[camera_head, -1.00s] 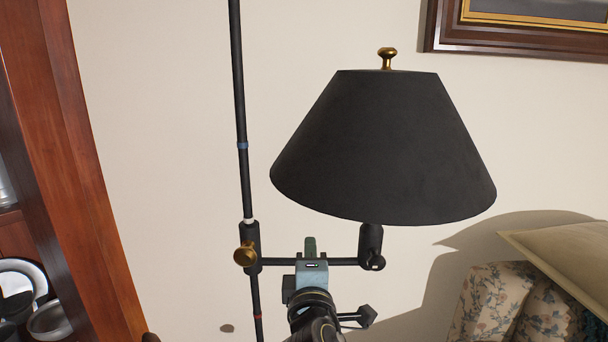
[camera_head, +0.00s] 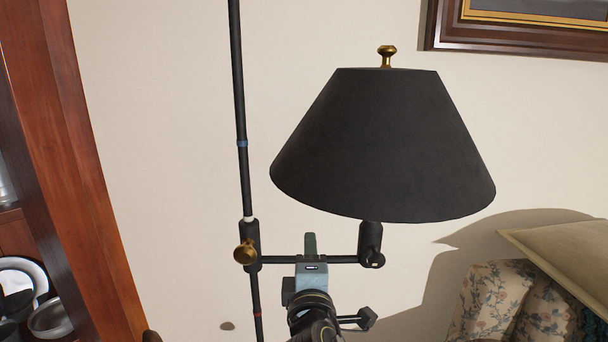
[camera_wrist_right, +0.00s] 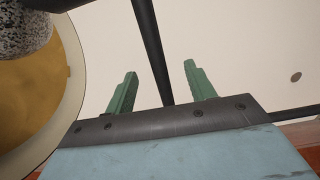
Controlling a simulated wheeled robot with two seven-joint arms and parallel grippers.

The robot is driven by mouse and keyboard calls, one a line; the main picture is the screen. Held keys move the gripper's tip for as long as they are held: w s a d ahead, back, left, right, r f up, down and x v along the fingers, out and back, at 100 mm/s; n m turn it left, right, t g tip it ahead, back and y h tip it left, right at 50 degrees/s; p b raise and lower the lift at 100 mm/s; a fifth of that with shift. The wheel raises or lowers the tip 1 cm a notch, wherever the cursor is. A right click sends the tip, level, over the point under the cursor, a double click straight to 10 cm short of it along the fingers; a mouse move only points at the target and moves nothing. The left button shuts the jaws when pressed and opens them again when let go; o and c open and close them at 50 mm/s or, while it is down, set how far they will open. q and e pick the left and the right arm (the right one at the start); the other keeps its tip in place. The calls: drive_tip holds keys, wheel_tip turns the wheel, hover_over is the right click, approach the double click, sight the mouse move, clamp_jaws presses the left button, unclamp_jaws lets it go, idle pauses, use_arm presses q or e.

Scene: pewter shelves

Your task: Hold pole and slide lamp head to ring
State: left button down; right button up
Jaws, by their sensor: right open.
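The lamp's thin black pole (camera_head: 240,100) stands upright at left of centre. It carries a blue ring (camera_head: 242,144), a white ring (camera_head: 249,219) and a red ring (camera_head: 258,315). The lamp head's black slider (camera_head: 252,232), with a brass knob (camera_head: 245,253), sits just below the white ring. A horizontal black bar (camera_head: 335,260) joins it to the dark shade (camera_head: 385,150). My right gripper (camera_head: 310,246) is at the bar, right of the slider. In the right wrist view its green fingers (camera_wrist_right: 160,88) are apart, with a dark rod (camera_wrist_right: 155,50) between them. Contact cannot be told.
A wooden shelf unit (camera_head: 70,170) with dishes (camera_head: 48,318) stands at the left. A floral sofa (camera_head: 495,300) with a beige cushion (camera_head: 565,250) is at lower right. A framed picture (camera_head: 450,38) hangs at upper right. The wall (camera_head: 160,150) behind the pole is bare.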

use_arm(q)
drive_tip(key=shift+s+f, duration=0.2)
use_arm(e)
drive_tip(key=s, duration=1)
drive_tip(key=shift+s, duration=0.3)
use_arm(q)
drive_tip(key=shift+d, duration=0.1)
idle(0.6)
drive_tip(key=c, duration=1.6)
unclamp_jaws()
drive_tip(key=shift+o, duration=1.4)
drive_tip(key=shift+w+r, duration=0.1)
drive_tip(key=shift+r, duration=0.05)
drive_tip(key=v, duration=1.2)
